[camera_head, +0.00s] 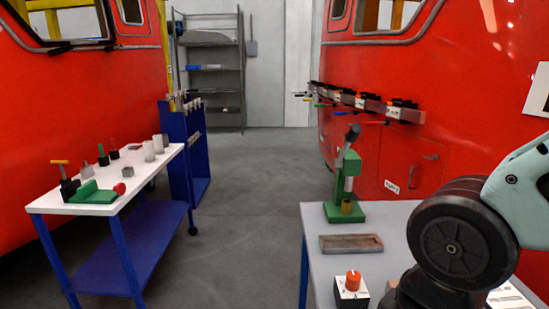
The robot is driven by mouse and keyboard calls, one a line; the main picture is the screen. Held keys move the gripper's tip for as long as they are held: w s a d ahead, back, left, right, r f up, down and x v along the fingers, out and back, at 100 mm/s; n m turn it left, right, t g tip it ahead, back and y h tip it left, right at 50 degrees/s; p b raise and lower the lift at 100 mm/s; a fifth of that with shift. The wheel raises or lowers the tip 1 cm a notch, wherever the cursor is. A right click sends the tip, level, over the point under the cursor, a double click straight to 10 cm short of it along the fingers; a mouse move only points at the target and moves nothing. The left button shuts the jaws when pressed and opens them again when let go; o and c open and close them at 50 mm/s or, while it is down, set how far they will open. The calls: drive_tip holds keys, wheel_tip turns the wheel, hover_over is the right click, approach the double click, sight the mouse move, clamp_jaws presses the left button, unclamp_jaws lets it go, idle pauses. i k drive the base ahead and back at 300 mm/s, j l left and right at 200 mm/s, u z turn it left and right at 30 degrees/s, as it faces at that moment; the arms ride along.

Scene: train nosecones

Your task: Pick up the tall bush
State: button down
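No plant is in view, and I cannot tell for sure which part is the tall bush. On the white-topped table at left, pale grey cylinders (149,150) stand upright near the far right corner. On the grey table at right, a small brass-coloured cylinder (346,207) stands at the foot of a green arbor press (347,180). A dark link of my arm shows at the lower right and hides part of the grey table. My gripper is not in view.
The white-topped table (72,200) also holds a green block (97,193) and several small tools. The grey table (312,220) holds a shallow tray (350,244) and a box with an orange knob (352,285). Clear floor (240,220) lies between the tables.

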sight(345, 208)
drive_tip(key=j+z, duration=0.35)
drive_tip(key=j, duration=0.5)
drive_tip(key=j+z, duration=0.4)
drive_tip(key=j, duration=0.45)
